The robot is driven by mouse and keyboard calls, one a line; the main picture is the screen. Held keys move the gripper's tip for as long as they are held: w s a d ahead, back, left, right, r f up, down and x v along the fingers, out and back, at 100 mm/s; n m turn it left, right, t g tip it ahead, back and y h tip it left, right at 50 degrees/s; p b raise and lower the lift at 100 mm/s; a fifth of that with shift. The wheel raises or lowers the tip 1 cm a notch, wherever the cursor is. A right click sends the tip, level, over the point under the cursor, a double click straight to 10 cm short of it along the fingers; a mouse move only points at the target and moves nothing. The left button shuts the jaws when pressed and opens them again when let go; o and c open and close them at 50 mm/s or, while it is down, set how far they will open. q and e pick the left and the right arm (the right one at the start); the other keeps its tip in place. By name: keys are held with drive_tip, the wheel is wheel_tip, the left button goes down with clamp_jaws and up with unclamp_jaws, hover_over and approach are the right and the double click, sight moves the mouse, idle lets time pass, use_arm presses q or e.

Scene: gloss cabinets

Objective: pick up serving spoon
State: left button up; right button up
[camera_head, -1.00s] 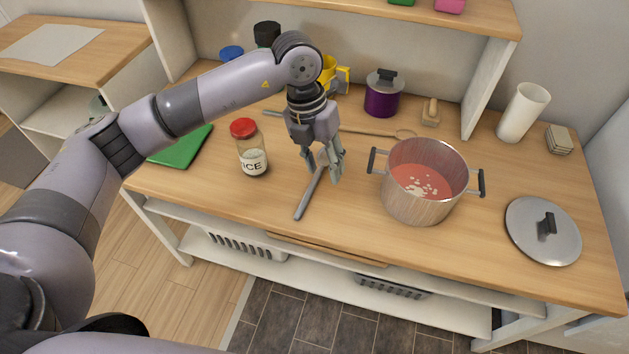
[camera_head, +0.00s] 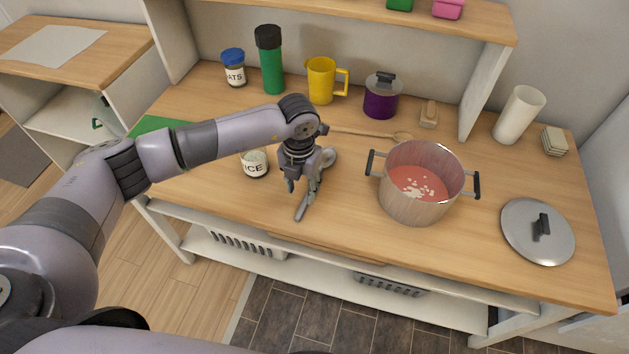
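The grey serving spoon lies on the wooden counter left of the pot; its handle end (camera_head: 301,211) points to the front edge and its rounded bowl (camera_head: 329,159) shows just right of my wrist. My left gripper (camera_head: 303,187) is down at the spoon, pointing at the counter, with its fingers apart and the handle between or just under them. Whether a finger touches the handle is hard to tell. The middle of the spoon is partly hidden by the gripper. My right gripper is not in view.
A pot of red soup (camera_head: 421,186) stands close to the right. A rice jar (camera_head: 255,165) stands close to the left, partly behind my arm. A wooden spoon (camera_head: 366,133) lies behind. A lid (camera_head: 538,232) lies at the far right. The front strip of counter is clear.

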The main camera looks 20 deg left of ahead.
sight(304, 203)
use_arm(q)
drive_tip(key=f+p, duration=0.1)
drive_tip(key=f, duration=0.4)
drive_tip(key=shift+d, duration=0.2)
drive_tip(key=shift+c, duration=0.4)
clamp_jaws()
